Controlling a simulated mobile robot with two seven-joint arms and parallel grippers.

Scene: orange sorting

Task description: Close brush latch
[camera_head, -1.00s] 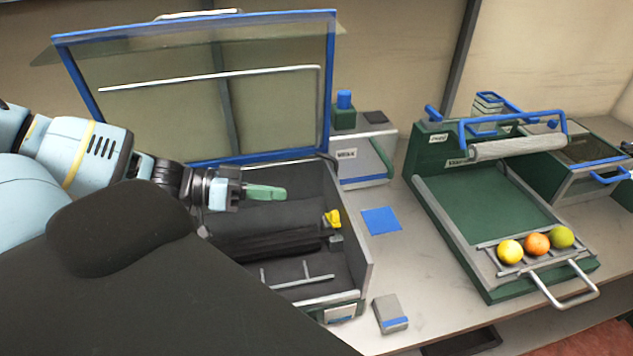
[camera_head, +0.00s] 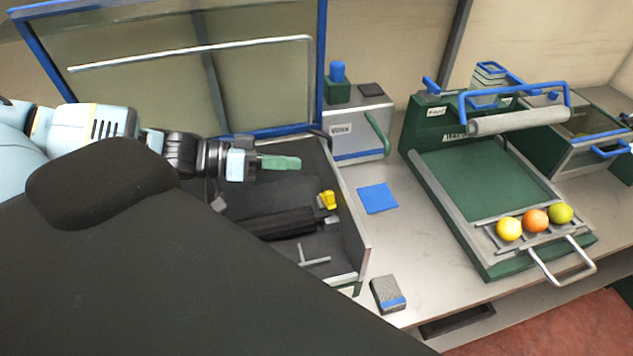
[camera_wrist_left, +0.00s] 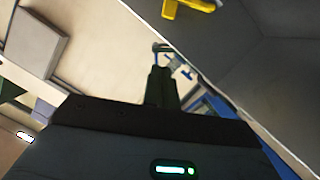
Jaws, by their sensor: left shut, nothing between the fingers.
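The yellow latch (camera_head: 327,200) sits at the right end of the black brush roller (camera_head: 270,222) inside the open machine box (camera_head: 352,225). A yellow part, seemingly this latch, also shows at the top of the left wrist view (camera_wrist_left: 190,4). My left gripper (camera_head: 282,162) is shut and empty, its green fingers pointing right, above the box and up-left of the latch, apart from it in the picture. The dark fingers also show in the left wrist view (camera_wrist_left: 162,85). My dark body hides the left and front of the box. My right gripper is not in view.
The blue-framed clear lid (camera_head: 317,70) stands open behind the box. A white-and-green unit (camera_head: 357,130), a blue square (camera_head: 378,198) and a small grey block (camera_head: 388,294) lie to the right. A green tray machine (camera_head: 480,182) holds yellow, orange and green fruit farther right.

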